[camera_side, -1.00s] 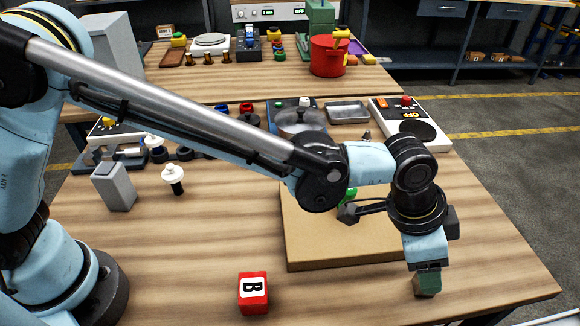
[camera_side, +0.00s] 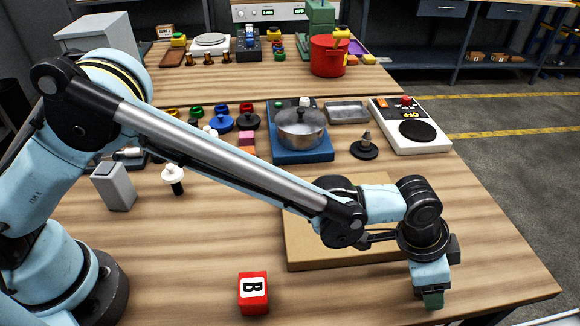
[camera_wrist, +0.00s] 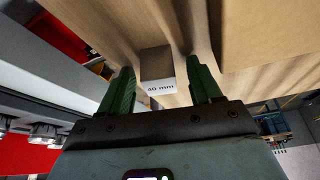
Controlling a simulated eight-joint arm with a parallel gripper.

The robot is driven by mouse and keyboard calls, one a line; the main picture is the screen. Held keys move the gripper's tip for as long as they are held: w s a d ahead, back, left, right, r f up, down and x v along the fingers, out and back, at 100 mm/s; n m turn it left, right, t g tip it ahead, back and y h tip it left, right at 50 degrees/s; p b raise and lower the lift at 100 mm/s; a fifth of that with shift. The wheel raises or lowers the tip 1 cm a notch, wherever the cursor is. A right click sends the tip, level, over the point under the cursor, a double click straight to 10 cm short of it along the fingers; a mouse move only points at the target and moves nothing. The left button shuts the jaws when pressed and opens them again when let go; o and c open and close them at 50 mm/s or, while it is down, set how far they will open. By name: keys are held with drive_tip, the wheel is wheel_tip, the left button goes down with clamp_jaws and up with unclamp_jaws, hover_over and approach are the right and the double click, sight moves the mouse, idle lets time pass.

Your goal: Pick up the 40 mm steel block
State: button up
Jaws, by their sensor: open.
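The 40 mm steel block (camera_wrist: 157,63) shows in the wrist view, with a grey face and a white "40 mm" label. It stands on the wooden table. My gripper (camera_wrist: 161,76) is open, with one green finger on each side of the block in that view and a visible gap on both sides. I cannot tell how far down the fingers reach around it. In the side view my gripper (camera_side: 433,301) points down, low over the table's front right part. The block is not clearly visible there, hidden by the gripper.
A brown board (camera_side: 310,245) lies just left of my gripper. A pot (camera_side: 301,128) on a blue base, a black cone piece (camera_side: 365,147) and a hotplate (camera_side: 408,125) stand farther back. The table between the red block and gripper is clear.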

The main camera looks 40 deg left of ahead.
drive_tip(key=c, duration=1.1)
clamp_jaws()
drive_tip(key=shift+r, duration=0.1)
